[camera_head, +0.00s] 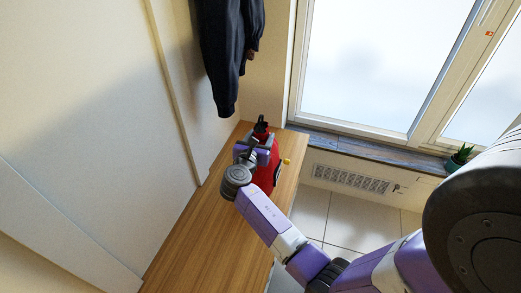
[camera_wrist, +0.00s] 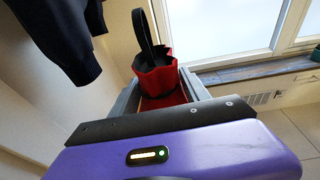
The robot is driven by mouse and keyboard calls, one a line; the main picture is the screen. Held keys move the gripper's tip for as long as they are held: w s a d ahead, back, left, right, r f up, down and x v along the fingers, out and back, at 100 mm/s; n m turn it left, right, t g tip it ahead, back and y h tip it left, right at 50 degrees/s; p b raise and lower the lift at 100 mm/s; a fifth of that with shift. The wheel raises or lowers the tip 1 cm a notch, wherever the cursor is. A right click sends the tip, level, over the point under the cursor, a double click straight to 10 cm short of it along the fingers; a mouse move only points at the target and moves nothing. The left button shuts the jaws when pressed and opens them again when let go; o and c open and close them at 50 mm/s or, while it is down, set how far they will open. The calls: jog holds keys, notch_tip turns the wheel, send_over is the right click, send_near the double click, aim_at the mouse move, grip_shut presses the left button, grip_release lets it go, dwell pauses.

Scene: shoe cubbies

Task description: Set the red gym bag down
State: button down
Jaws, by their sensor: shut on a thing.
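The red gym bag (camera_head: 267,175) has a black top and a black looped handle. In the head view it is at the far end of the wooden bench top (camera_head: 215,238), by its right edge, partly hidden by my gripper (camera_head: 260,152). In the wrist view the bag (camera_wrist: 158,75) is upright, its red side between the two grey fingers of my gripper (camera_wrist: 162,92). My gripper is shut on the bag. I cannot tell whether the bag's base touches the bench top.
A dark garment (camera_head: 228,50) hangs above the bench's far end. A small yellow thing (camera_head: 287,161) shows beside the bag. White panels (camera_head: 90,120) line the left. A window, dark sill (camera_head: 360,148) and potted plant (camera_head: 461,155) are at right. The near bench top is bare.

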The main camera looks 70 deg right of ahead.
jog(key=shift+f+b, duration=0.6)
jog(key=shift+f, duration=1.8)
jog(key=c, duration=0.5)
grip_release()
